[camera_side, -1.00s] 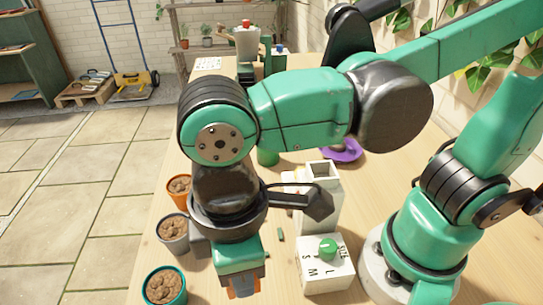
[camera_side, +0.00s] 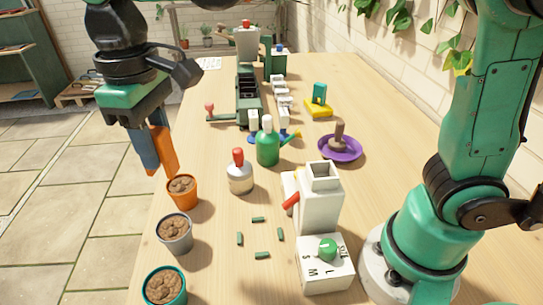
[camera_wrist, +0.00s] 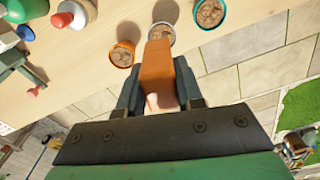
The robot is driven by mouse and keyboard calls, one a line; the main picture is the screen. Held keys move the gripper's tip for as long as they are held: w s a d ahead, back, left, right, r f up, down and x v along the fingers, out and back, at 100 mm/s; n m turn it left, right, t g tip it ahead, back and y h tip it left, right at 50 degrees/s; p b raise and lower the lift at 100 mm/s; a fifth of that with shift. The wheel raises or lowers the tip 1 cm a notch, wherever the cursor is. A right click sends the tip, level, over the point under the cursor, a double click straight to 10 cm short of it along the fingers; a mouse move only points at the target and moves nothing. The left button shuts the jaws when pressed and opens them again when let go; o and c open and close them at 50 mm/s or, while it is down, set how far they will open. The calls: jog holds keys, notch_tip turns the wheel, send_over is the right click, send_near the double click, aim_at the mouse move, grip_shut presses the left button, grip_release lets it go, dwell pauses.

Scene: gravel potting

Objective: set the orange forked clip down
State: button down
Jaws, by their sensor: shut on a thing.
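My gripper (camera_side: 152,158) is shut on the orange forked clip (camera_side: 164,150), which hangs from the jaws at the table's left edge, beside the soil-filled orange pot (camera_side: 183,194). In the wrist view the clip (camera_wrist: 157,68) lies between the dark fingers, with its far end overlapping the lower rim of the grey pot (camera_wrist: 161,37). I cannot tell the gap between the clip and the pots. The fork prongs are not clearly seen.
A teal pot (camera_side: 165,288) stands nearest the camera. Several small green pieces (camera_side: 240,239) lie right of the grey pot. A white dial box (camera_side: 326,270), red-capped bottle (camera_side: 240,172), green bottle (camera_side: 268,146) and purple saucer (camera_side: 341,150) stand farther right. Paving lies left.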

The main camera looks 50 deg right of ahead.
jog(key=w+d+f+m, duration=0.3)
jog(key=w+d+f, duration=0.2)
jog(key=w+d, duration=0.25)
jog(key=w+d+f+m, duration=0.3)
jog(key=w+d+f, duration=0.35)
jog(key=d, duration=0.25)
jog(key=f, duration=0.6)
jog(key=shift+w+a, duration=0.25)
jog(key=shift+w, duration=0.05)
jog(key=c, duration=0.6)
grip_release()
jog(key=shift+f, duration=0.1)
